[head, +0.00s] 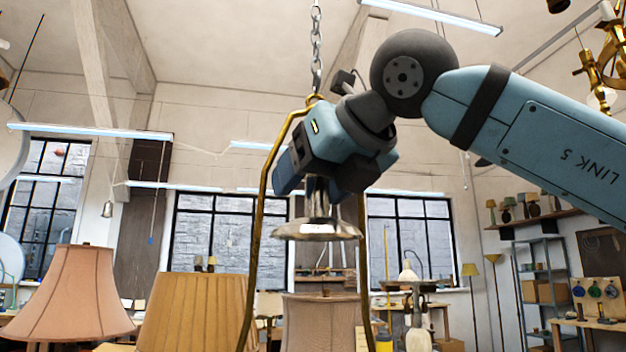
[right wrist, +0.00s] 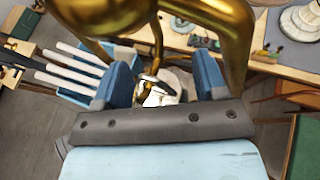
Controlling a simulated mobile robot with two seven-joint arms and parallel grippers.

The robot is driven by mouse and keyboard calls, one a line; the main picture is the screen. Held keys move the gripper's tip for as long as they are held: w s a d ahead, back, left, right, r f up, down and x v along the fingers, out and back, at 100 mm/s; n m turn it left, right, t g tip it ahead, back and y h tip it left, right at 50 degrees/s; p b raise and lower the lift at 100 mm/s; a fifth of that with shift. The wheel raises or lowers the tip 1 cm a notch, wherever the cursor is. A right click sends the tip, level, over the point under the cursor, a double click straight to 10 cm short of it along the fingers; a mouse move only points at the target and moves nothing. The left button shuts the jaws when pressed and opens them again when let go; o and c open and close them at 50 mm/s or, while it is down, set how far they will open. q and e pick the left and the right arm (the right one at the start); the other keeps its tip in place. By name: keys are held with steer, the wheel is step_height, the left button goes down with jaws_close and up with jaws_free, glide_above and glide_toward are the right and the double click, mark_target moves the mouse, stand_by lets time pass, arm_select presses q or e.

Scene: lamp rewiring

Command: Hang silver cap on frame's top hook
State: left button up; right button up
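The silver cap (head: 318,230) is a shiny flared dome with a narrow neck, upright inside the brass frame (head: 258,210) in the head view. My right gripper (head: 290,175) is just above it, at the frame's top. It hides the cap's upper end and the hook, so I cannot tell whether the cap hangs there. In the right wrist view the two blue fingers of my right gripper (right wrist: 163,82) are wide apart. A small bright piece (right wrist: 158,94) shows between them, not clearly gripped. The brass frame (right wrist: 235,35) passes close by the fingers. My left gripper is out of view.
A chain (head: 316,45) holds the frame from above. Lampshades stand below, a pink one (head: 75,290), a yellow pleated one (head: 192,310) and a third (head: 320,322) under the cap. A workbench (right wrist: 185,40) shows behind the frame in the right wrist view.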

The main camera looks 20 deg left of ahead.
steer(key=shift+d, duration=0.15)
arm_select(q)
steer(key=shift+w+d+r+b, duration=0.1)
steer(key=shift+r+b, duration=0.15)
steer(key=shift+b, duration=0.4)
arm_select(e)
steer(key=v, duration=1.3)
steer(key=shift+s+d, duration=0.2)
steer(key=shift+d, duration=0.05)
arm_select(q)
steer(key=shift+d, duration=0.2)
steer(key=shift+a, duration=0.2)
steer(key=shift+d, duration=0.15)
